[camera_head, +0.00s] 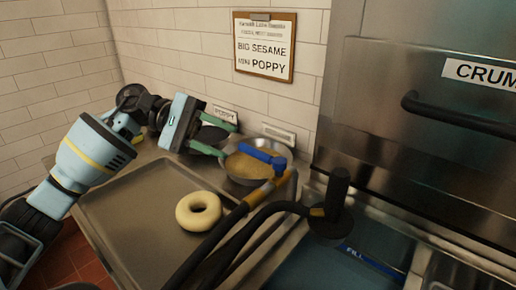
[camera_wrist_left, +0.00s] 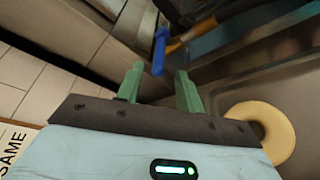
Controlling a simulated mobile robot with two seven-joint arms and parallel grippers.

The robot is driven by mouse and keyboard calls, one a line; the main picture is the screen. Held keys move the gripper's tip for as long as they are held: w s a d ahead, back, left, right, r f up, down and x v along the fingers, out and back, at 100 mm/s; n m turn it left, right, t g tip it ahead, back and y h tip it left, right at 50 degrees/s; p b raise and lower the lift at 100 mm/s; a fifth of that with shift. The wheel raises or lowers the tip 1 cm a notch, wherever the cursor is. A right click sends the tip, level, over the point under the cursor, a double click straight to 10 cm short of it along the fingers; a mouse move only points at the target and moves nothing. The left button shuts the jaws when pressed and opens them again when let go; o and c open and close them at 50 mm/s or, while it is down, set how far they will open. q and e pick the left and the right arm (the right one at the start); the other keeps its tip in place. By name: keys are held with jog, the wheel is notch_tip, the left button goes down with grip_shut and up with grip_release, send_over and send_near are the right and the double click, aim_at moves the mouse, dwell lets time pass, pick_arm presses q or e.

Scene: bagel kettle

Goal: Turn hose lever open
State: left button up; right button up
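The blue lever (camera_head: 263,156) sits on the dark hose (camera_head: 232,218) by a yellow-brass fitting (camera_head: 262,191). In the head view it appears in front of a metal bowl of seeds. My left gripper (camera_head: 230,141) is open, its two green fingers spread, just left of the lever. In the left wrist view, the blue lever (camera_wrist_left: 159,52) points down toward the gap between the fingertips (camera_wrist_left: 160,70). The fingers do not appear closed on it, and I cannot tell the exact depth gap. My right gripper is not in view.
A bagel (camera_head: 198,211) lies on the metal tray (camera_head: 130,205). The seed bowl (camera_head: 240,180) stands at the back, with a darker bowl behind my left gripper. A black upright fitting (camera_head: 335,196) stands right of the hose. A water basin (camera_head: 300,262) and steel cabinet (camera_head: 415,150) are at right.

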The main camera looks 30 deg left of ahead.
aim_at(242, 148)
pick_arm(q)
jog(key=p+x, duration=0.1)
jog(key=x, duration=0.6)
jog(key=shift+w+d+f, duration=0.1)
jog(key=shift+w+d, duration=0.05)
jog(key=shift+d, duration=0.15)
grip_shut()
